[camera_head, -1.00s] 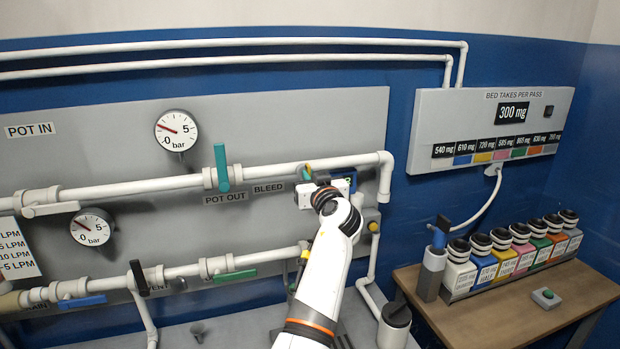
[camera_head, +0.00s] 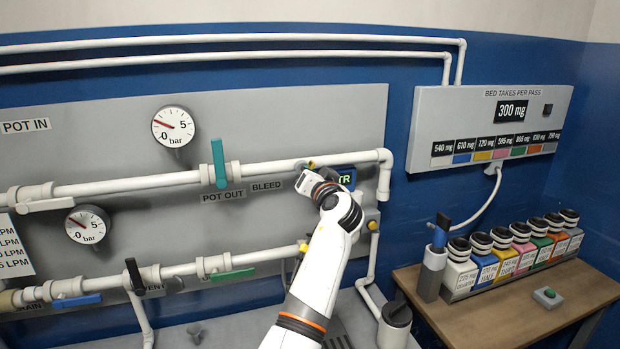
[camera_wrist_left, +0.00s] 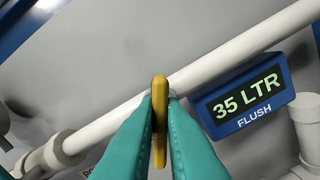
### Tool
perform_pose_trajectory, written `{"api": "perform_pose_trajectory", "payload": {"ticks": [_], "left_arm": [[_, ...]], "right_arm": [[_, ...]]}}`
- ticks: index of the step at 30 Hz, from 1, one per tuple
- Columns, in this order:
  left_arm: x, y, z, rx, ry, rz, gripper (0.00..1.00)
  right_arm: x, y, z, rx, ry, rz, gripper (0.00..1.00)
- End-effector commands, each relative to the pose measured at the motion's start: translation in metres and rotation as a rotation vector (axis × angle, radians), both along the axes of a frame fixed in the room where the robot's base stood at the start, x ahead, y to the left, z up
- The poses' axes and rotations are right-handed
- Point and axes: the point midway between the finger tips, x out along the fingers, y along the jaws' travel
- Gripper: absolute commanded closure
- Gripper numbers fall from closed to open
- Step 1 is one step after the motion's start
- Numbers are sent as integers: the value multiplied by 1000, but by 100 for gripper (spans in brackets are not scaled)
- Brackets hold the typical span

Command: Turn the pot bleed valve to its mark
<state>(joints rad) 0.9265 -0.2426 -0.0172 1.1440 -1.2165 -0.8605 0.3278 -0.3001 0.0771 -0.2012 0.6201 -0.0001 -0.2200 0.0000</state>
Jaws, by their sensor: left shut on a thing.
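The bleed valve has a slim yellow handle (camera_wrist_left: 160,82), which stands nearly upright in the left wrist view in front of the white pipe. My left gripper (camera_wrist_left: 161,104) has its teal fingers shut on this handle. In the head view my left gripper (camera_head: 306,180) is at the upper pipe, just right of the BLEED label (camera_head: 267,185). It is tilted there and hides most of the valve. I cannot make out the valve's mark in either view. My right gripper is not in view.
A blue flush display (camera_wrist_left: 240,102) reading 35 LTR is close right of the gripper. The teal POT OUT lever (camera_head: 219,164) stands upright to the left. A green lever (camera_head: 232,274) is on the lower pipe. A wooden table (camera_head: 500,325) with several bottles stands at the right.

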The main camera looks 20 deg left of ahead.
Motion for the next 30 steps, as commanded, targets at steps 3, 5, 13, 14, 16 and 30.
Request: {"api": "perform_pose_trajectory", "payload": {"ticks": [3, 5, 13, 14, 16, 30], "left_arm": [[1, 1, 1, 94, 59, 0, 100], [1, 0, 1, 142, 91, 1, 100], [1, 0, 1, 355, 234, 2, 100], [1, 0, 2, 378, 249, 3, 100], [2, -1, 2, 433, 287, 2, 100], [2, -1, 0, 747, 499, 4, 100]], "right_arm": [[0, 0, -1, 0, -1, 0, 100], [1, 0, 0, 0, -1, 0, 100], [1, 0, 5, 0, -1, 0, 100], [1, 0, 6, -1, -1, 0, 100], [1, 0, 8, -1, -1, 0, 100], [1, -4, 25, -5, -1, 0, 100]]}}
